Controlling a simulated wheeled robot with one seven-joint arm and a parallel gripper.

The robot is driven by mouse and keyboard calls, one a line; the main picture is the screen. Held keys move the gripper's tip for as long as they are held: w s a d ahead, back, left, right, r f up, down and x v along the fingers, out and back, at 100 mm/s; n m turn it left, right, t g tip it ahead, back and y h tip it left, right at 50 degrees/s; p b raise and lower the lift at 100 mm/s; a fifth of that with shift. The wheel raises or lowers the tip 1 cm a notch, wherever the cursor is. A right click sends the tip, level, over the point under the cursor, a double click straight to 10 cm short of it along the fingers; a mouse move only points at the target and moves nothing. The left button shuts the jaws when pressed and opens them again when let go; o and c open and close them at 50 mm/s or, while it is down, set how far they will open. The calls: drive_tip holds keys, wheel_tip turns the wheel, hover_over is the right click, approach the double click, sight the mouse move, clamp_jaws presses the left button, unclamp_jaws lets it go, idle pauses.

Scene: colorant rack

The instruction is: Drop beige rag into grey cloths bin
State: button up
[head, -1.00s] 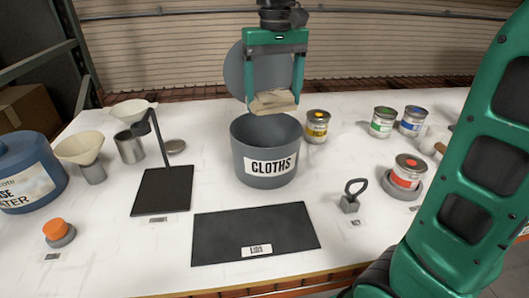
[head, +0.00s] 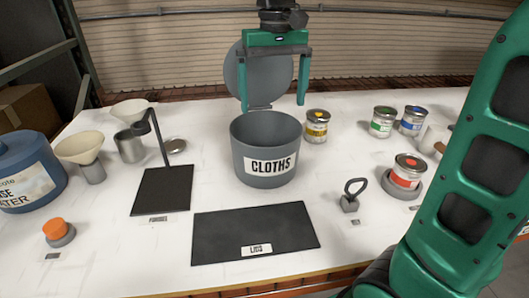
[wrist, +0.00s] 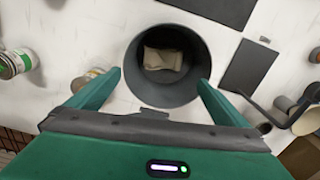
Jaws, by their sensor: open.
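The grey cloths bin (head: 266,165) stands on the white table with its round lid (head: 252,72) raised behind it. My gripper (head: 272,105) is open and empty above the bin, its fingers apart. In the wrist view, the beige rag (wrist: 163,60) lies inside the bin (wrist: 134,78), away from both fingers of my gripper (wrist: 160,80). The rag is hidden by the bin wall in the head view.
A black LIDS mat (head: 225,228) lies in front of the bin. Paint cans, such as the yellow-labelled one (head: 317,127), stand to the right. A dark stand (head: 162,190), funnels and a blue container (head: 30,175) are on the left.

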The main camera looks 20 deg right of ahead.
wheel_tip(320, 180, up, 10)
idle(0.4)
idle(0.3)
